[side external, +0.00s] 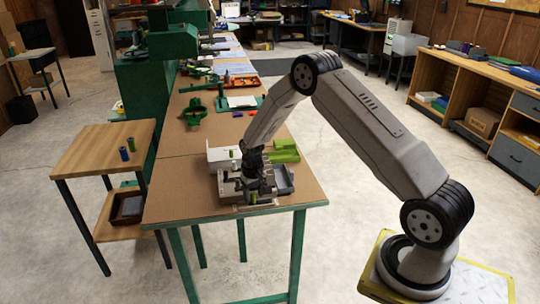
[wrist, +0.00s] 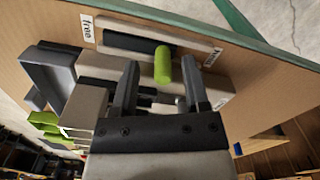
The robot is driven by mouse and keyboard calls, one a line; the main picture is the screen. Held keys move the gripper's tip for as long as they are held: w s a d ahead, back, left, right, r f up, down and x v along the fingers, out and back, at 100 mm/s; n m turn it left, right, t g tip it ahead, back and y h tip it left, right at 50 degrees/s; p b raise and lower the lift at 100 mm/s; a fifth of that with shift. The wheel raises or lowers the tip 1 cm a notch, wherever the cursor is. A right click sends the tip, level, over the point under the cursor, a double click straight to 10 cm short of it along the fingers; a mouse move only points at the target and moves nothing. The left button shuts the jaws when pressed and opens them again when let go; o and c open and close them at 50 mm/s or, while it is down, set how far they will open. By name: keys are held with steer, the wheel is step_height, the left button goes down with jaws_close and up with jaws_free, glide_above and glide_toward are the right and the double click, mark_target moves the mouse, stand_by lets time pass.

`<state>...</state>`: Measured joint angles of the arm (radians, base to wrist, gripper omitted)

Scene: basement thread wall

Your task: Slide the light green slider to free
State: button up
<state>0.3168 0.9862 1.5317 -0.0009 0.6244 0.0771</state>
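The light green slider (wrist: 162,66) is a short upright knob in a pale track (wrist: 112,27) in the wrist view. It sits toward the right part of the track, and a dark slot shows to its left. A white label reading "free" (wrist: 87,28) is at the left end; a second label (wrist: 214,57) at the right end is too small to read surely. My gripper (wrist: 158,76) is open, its two fingers apart on either side of the knob with gaps showing. In the side external view my gripper (side external: 258,190) is low over the table's front part, hiding the slider.
Grey and white fixtures (side external: 222,157) and a bright green block (side external: 285,150) stand close around my gripper on the brown table (side external: 180,190). Green tools and an orange tray lie farther back. The table's left front is clear. A small wooden side table (side external: 100,145) stands left.

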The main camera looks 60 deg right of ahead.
mark_target(253, 193)
steer(key=shift+r, duration=3)
steer(key=shift+r, duration=0.1)
steer(key=shift+r, duration=1.9)
